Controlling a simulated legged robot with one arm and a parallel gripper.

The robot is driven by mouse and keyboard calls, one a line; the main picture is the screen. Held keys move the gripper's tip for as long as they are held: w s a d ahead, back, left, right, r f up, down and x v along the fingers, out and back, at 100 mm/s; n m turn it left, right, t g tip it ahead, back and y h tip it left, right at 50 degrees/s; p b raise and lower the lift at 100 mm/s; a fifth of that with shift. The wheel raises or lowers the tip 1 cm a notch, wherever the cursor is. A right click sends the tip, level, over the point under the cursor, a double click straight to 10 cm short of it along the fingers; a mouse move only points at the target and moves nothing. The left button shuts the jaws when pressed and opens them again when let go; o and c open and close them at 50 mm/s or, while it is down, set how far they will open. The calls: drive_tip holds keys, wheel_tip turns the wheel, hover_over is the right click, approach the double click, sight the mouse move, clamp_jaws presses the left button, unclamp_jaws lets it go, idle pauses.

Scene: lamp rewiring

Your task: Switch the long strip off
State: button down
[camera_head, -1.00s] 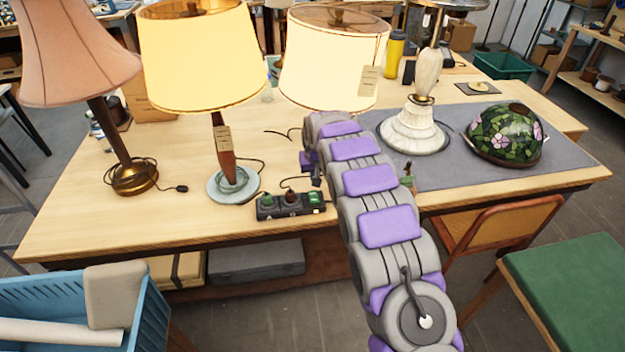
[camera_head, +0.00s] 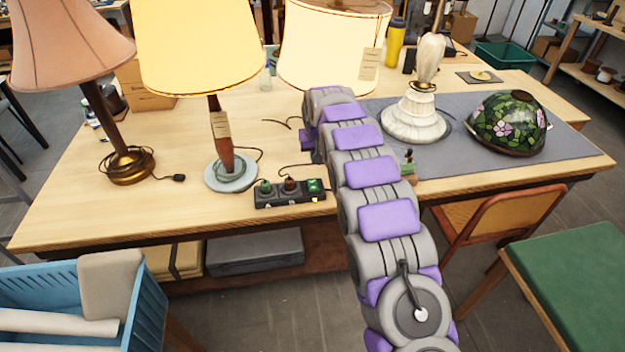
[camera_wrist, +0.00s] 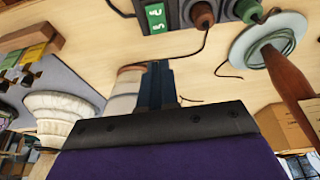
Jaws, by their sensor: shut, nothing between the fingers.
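The long strip (camera_head: 275,198) is a black power strip lying near the bench's front edge in the head view. It has a lit green switch (camera_head: 315,186) at its right end and two plugs, one green and one brown, in its sockets. In the wrist view the strip (camera_wrist: 177,12) is at the top edge, partly cut off, with the green switch (camera_wrist: 155,17) showing. My gripper (camera_wrist: 158,68) is shut and empty, its fingertips pointing toward the strip's switch end with a gap between them in the picture. In the head view my arm hides the gripper.
Two lit lamps (camera_head: 200,50) (camera_head: 335,50) and a pink-shaded lamp (camera_head: 70,45) stand on the wooden bench (camera_head: 90,215). A white-based lamp (camera_head: 415,120) and a stained-glass shade (camera_head: 508,125) are on the grey mat (camera_head: 455,165). Cords lie around the strip.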

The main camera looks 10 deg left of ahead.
sight(313, 184)
drive_tip(key=shift+r, duration=0.1)
idle(0.3)
drive_tip(key=b+x, duration=0.1)
drive_tip(key=x, duration=0.8)
drive_tip(key=b+x, duration=0.1)
drive_tip(key=x, duration=0.3)
drive_tip(key=shift+s+f+b, duration=0.2)
drive_tip(key=shift+f+b, duration=0.1)
drive_tip(key=shift+b, duration=0.05)
drive_tip(key=shift+f, duration=0.3)
drive_tip(key=shift+f, duration=0.15)
drive_tip(key=shift+s+d, duration=0.1)
drive_tip(key=shift+s, duration=0.05)
drive_tip(key=shift+s+d, duration=0.15)
drive_tip(key=shift+s, duration=0.5)
